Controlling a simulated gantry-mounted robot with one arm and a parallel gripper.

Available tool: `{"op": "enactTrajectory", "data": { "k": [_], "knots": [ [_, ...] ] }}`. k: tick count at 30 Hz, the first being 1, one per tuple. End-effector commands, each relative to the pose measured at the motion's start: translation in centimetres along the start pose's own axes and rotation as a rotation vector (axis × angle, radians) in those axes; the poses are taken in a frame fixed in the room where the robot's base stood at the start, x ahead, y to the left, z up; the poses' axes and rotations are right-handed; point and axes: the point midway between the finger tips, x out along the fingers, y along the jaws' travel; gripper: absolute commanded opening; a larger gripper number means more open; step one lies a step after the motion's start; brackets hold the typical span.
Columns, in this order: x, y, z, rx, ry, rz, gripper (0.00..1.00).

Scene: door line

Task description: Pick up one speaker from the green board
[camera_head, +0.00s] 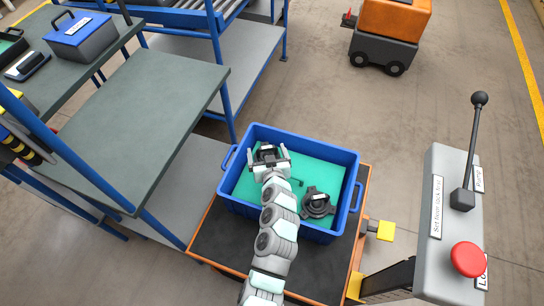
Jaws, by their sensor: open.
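A blue crate (309,141) with a green board (320,174) as its floor stands below my arm. One black round speaker (318,204) lies on the green board at the right front of the crate. Another dark round part, seemingly a second speaker (266,155), is at the crate's back left, partly hidden by my gripper. My gripper (268,152) is open over this part, with its fingers to either side. I cannot tell whether the fingers touch it.
The crate sits on a dark-topped cart (225,245). A grey workbench (140,105) stands at left, with a blue-lidded toolbox (80,37) behind it. A grey control box (447,220) with lever and red button is at right. An orange vehicle (392,22) stands at the back.

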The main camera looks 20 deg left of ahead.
Motion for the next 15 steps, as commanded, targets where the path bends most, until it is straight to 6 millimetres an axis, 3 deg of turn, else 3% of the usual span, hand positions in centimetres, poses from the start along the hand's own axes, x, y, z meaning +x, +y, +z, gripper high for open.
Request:
{"op": "enactTrajectory", "data": {
  "k": [15],
  "knots": [
    [4.6,0.1,-0.1,0.000,0.001,0.002,0.93]
  ]
}}
